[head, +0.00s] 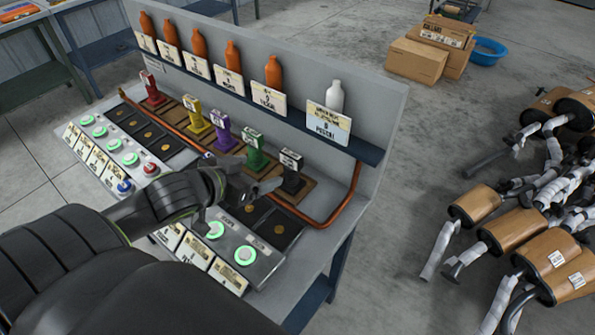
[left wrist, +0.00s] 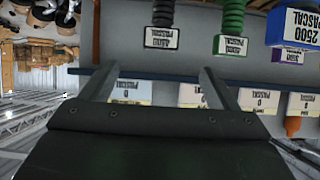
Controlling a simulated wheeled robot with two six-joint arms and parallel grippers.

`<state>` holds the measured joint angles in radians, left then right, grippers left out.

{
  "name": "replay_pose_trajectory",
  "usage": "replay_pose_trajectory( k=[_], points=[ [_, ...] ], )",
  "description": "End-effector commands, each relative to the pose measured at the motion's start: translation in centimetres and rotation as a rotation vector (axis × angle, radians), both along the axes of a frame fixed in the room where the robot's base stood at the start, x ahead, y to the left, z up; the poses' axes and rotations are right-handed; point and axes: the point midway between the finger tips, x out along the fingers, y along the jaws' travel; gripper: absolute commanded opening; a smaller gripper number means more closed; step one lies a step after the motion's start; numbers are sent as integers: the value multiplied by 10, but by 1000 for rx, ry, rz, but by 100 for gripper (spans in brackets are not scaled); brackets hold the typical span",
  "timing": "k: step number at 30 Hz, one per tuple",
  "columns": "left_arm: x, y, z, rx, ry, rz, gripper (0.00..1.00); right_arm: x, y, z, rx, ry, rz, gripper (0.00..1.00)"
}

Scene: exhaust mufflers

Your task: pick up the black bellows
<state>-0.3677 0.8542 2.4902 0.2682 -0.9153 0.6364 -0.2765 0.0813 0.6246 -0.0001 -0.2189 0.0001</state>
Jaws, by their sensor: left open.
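The black bellows (head: 291,184) stands upright on the bench under a white-faced pressure label, last in the row at the right end. It shows upside down at the top of the left wrist view (left wrist: 161,12), with its label below it. My left gripper (head: 268,187) is open and empty, just left of the black bellows in the head view, apart from it as far as I can tell. In the left wrist view its two fingers (left wrist: 160,78) are spread, with nothing between them. My right gripper is not in view.
Green (head: 255,157), purple (head: 222,138), yellow (head: 194,117) and red (head: 151,90) bellows stand in the same row. Behind them is a shelf (head: 300,118) with bottles and labels. A copper pipe (head: 335,215) borders the row. Mufflers (head: 520,232) lie on the floor at right.

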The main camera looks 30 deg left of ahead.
Motion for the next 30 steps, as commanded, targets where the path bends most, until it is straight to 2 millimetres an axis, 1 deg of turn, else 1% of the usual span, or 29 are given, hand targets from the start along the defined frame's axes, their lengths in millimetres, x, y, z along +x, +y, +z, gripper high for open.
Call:
replay_pose_trajectory(
  k=[1, 3, 6, 9, 12, 15, 18, 26, 30],
  points=[
    [7, -1, -6, -5, -4, 2, 82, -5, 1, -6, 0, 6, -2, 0],
    [17, -2, -11, -7, -4, 1, 82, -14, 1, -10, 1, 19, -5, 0],
    [31, -3, -17, -6, -4, 3, 82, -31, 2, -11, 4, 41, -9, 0],
    [46, -4, -25, -8, -1, 3, 82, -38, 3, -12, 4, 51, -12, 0],
    [61, -6, -33, -7, 0, 2, 82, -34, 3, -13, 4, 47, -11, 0],
    [77, -7, -42, -5, 0, 2, 82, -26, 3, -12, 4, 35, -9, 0],
    [89, -7, -48, -3, 0, 1, 82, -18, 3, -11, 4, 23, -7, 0],
    [102, -8, -54, 0, 1, 0, 82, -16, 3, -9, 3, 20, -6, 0],
    [118, -8, -59, -2, 1, 1, 82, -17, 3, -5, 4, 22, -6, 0]
  ],
)
